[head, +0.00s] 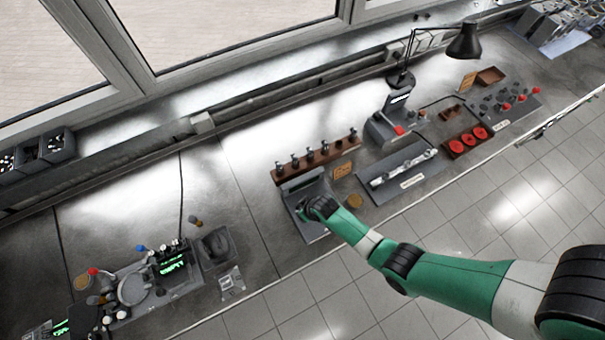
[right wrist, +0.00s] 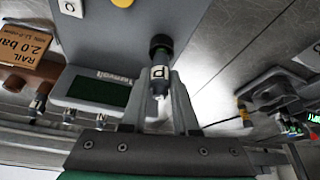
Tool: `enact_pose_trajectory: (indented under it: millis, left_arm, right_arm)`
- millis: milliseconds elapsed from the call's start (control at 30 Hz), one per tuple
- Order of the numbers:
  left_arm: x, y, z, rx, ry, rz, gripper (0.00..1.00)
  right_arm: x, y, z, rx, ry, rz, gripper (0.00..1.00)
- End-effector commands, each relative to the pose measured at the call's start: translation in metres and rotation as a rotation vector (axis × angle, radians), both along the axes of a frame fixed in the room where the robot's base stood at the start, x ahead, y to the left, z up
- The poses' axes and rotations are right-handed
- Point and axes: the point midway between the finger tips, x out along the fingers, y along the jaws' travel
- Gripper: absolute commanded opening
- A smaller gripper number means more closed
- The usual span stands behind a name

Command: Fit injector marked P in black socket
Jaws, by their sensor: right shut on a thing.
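My right gripper (head: 308,212) is over the grey test device (head: 313,232) at the front of the bench. In the right wrist view, my right gripper (right wrist: 158,108) is shut on an injector (right wrist: 159,74) with a white label marked P. The injector's far end meets a dark round piece (right wrist: 160,42) by the grey device face; I cannot tell whether this is the black socket or part of the injector, nor whether it is seated. My left gripper is not in view.
A brown rack (head: 284,172) with several injectors stands behind the device. A cardboard sign (right wrist: 30,45) reads RAIL 2.0 bar. A display (right wrist: 98,90) is beside the injector. A lamp (head: 465,42), red parts (head: 468,140) and a left-hand machine (head: 133,288) stand farther off.

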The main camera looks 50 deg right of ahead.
Motion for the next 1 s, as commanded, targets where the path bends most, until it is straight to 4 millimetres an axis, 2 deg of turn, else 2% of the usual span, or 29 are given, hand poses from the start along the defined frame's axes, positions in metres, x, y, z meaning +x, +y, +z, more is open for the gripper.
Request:
enact_pose_trajectory:
  millis: [767,800,967,1000]
  left_arm:
    - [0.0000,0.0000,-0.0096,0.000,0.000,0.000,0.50]
    - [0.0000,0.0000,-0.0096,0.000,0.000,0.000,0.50]
    - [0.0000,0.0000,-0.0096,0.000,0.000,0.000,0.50]
    - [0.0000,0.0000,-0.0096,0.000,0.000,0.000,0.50]
  right_arm:
    - [0.0002,0.0000,-0.0103,0.000,-0.001,0.000,0.00]
    - [0.0002,0.0000,-0.0103,0.000,-0.001,0.000,0.32]
    - [0.0001,0.0000,-0.0104,0.000,0.000,0.000,0.61]
    - [0.0000,0.0000,-0.0104,0.000,0.000,0.000,0.63]
